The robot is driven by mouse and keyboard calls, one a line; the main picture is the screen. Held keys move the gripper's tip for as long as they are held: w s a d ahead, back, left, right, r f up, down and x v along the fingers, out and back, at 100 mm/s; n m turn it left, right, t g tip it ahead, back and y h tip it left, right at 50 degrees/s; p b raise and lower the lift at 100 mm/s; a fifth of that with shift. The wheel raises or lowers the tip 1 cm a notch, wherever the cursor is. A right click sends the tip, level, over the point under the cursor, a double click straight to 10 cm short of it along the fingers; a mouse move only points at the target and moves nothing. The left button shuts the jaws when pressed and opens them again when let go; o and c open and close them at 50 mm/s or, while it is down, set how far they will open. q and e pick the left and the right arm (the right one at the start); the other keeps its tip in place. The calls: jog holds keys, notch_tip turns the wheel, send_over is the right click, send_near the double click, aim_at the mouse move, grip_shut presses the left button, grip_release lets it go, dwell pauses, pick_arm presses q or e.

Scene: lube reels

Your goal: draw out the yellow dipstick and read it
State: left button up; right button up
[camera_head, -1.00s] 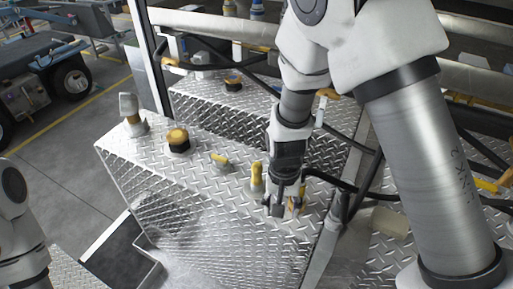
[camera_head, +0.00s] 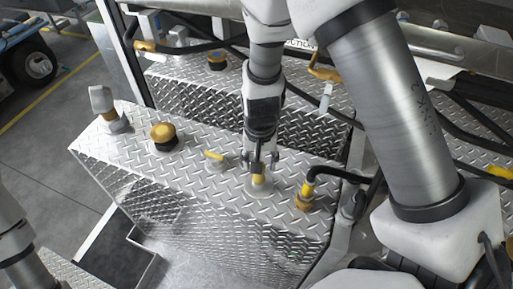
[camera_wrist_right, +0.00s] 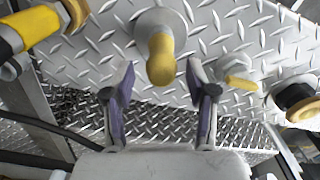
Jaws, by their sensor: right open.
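Two yellow pieces stand on the diamond-plate tank (camera_head: 130,165), and I cannot tell for certain which is the dipstick. One is an upright rounded yellow handle (camera_head: 259,178) in a pale round collar; in the right wrist view it (camera_wrist_right: 160,58) lies between and beyond the fingertips. The other is a small yellow bar-shaped handle (camera_head: 214,155), also in the right wrist view (camera_wrist_right: 240,83). My right gripper (camera_head: 260,165) is open above the rounded handle, partly covering it; its fingers also show in the wrist view (camera_wrist_right: 160,80). Contact is not visible. My left gripper is out of view.
A yellow-and-black cap (camera_head: 163,136) and a grey breather (camera_head: 107,105) stand left on the tank. A black hose with a brass-and-yellow fitting (camera_head: 305,195) is right of my right gripper. A rail and hoses run behind. The tank top's front is clear.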

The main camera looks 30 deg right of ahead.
jog(key=f, duration=0.4)
jog(key=shift+w+f, duration=0.35)
jog(key=shift+f, duration=0.05)
jog(key=shift+s, duration=0.2)
grip_shut()
notch_tip(320, 180, up, 30)
jog(key=p, duration=1.4)
jog(key=shift+f+p, duration=0.25)
jog(key=shift+p, duration=0.15)
